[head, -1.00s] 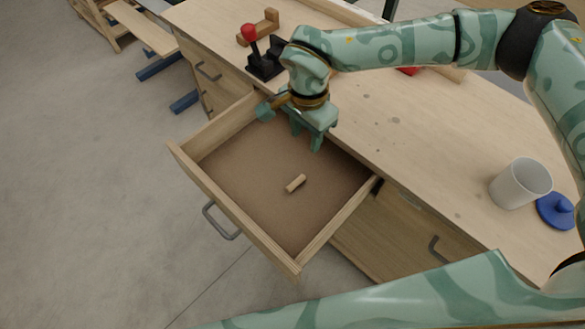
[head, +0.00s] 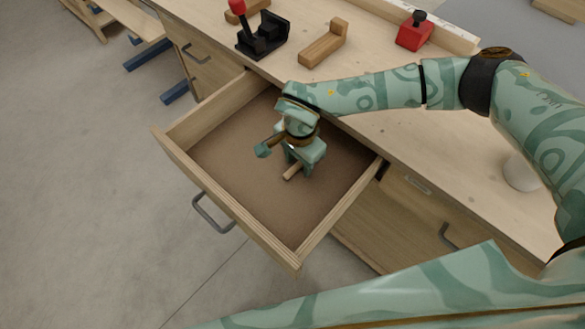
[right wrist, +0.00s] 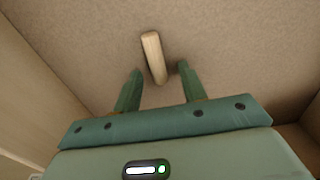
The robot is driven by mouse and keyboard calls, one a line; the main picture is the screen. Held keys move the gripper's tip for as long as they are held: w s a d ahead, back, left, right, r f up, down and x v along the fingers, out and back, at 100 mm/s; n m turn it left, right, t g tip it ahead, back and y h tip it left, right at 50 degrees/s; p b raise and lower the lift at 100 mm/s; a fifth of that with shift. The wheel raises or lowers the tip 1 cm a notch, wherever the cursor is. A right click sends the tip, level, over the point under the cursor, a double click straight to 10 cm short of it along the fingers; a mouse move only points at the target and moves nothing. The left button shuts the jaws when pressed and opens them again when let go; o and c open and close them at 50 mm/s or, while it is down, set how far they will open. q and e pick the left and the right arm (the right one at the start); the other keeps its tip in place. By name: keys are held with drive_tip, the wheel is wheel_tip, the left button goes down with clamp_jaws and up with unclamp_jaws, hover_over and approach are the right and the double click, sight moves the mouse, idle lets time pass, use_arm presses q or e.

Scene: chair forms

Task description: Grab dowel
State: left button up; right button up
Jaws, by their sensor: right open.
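The dowel (head: 291,173) is a short, light wooden peg lying on the brown floor of the open drawer (head: 222,170). In the head view my right gripper (head: 298,170) is low inside the drawer and partly covers the dowel. In the right wrist view the dowel (right wrist: 153,56) lies between the fingertips of the open gripper (right wrist: 160,70), its far end reaching past them. A gap shows on each side of it, narrower on the right. My left gripper is not in view.
The drawer's wooden walls surround my right gripper. The workbench top (head: 400,135) carries a black tool with a red knob (head: 263,37), a wooden block (head: 324,43), a red block with a black knob (head: 414,32) and a white cup (head: 520,174), partly hidden by my arm.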

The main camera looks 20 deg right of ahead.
drive_tip(key=shift+r, duration=0.1)
clamp_jaws()
